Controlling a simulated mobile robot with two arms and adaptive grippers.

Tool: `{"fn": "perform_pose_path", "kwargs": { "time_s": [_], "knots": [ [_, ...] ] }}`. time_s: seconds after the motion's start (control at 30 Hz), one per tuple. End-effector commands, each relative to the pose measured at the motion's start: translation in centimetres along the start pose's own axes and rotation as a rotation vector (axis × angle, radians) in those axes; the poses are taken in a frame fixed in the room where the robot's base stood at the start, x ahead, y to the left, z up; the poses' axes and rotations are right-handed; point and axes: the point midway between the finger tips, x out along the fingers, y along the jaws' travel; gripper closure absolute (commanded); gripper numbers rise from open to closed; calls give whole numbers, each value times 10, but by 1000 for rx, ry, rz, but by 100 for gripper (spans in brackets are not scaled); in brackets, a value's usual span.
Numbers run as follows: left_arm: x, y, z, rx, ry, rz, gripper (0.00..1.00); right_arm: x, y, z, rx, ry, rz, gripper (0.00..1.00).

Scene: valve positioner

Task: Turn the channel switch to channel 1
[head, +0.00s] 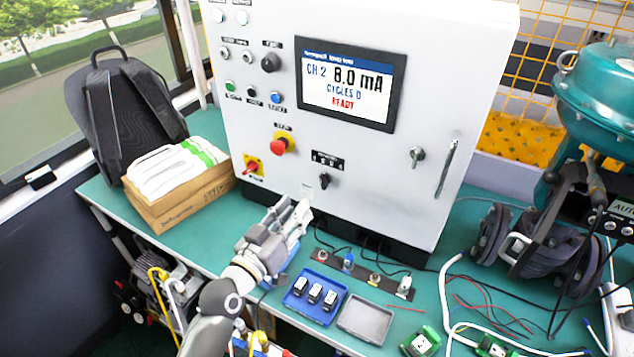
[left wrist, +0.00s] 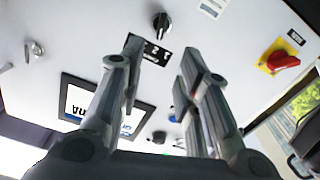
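The channel switch (head: 324,180) is a small black rotary knob low on the front of the white cabinet, under a black label plate (head: 327,160). The knob also shows in the left wrist view (left wrist: 161,22), beyond the fingertips, with a finger partly covering its label plate. The screen (head: 346,84) reads CH 2, 8.0 mA, CYCLES 0, READY. My left gripper (head: 303,209) is below and left of the knob in the head view, apart from it. In the left wrist view its fingers (left wrist: 160,52) are apart with nothing between them. My right gripper is not in view.
A red emergency button (head: 280,146) and a red-yellow rotary switch (head: 252,167) sit left of the knob. A handle (head: 447,170) is to the right. Below are a blue tray (head: 318,313), a grey tray (head: 366,318) and cables. A cardboard box (head: 190,191) stands left.

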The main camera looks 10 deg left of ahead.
Motion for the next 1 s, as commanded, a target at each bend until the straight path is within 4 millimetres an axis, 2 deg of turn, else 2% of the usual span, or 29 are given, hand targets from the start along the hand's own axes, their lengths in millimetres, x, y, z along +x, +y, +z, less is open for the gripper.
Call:
{"fn": "perform_pose_path", "kwargs": {
  "time_s": [0.17, 0.6, 0.8, 1.0],
  "knots": [
    [16, 0, -4, -3, 9, -1, 69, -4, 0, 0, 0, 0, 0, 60],
    [88, 0, -3, -2, 5, 0, 69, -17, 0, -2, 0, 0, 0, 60],
    [104, 0, -2, 0, 4, -1, 69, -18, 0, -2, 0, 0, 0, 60],
    [108, 0, -1, -1, 4, -1, 69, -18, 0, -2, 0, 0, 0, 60]
  ]
}}
